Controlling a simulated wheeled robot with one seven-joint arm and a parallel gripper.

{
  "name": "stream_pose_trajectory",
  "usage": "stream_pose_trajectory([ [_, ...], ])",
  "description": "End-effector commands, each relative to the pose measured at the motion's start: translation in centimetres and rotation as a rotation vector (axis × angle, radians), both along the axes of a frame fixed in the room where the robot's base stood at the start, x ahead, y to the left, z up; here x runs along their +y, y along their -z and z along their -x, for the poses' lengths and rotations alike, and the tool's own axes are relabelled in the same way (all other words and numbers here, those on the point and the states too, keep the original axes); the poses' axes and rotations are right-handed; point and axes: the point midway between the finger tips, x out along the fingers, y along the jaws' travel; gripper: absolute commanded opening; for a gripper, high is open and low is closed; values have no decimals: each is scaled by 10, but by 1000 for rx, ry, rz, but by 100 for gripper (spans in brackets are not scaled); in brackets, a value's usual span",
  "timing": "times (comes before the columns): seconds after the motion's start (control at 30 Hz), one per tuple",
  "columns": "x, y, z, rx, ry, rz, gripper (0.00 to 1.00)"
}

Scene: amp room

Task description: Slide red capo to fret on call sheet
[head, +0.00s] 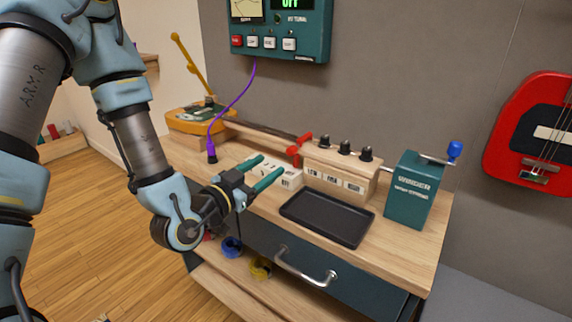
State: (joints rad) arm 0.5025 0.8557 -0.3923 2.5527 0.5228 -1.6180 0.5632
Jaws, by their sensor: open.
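The red capo (297,149) appears as a small red clamp-like piece at the back of the bench, at the left end of a wooden box with black knobs. A long wooden strip (258,128) runs along the bench back towards it; I cannot make out fret marks. My gripper (272,167) is open, its two green-tipped fingers pointing right over the bench, in front of and left of the capo, with nothing seen between them. No call sheet can be clearly identified.
A pale labelled block (290,179) lies by my fingertips. The knobbed wooden box (340,172), a black tray (327,216) and a green winder box (415,190) stand to the right. A purple cable (233,103) hangs behind my gripper. A drawer handle (305,270) juts out in front.

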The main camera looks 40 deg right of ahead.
Motion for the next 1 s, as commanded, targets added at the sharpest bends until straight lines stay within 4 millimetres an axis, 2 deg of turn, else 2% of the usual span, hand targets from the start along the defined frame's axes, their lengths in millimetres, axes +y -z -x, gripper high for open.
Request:
stream_pose_trajectory([
  [0.03, -2, 5, 0, -3, 1, 3, 59],
  [0.37, -32, 5, -7, -4, 0, 3, 59],
  [0.43, -46, -3, -11, 2, 0, 1, 59],
  [0.63, -73, -2, -18, 2, 1, 0, 59],
  [0.8, -82, -1, -21, 2, -1, 0, 59],
  [1.0, -84, 0, -21, 2, -1, -1, 59],
])
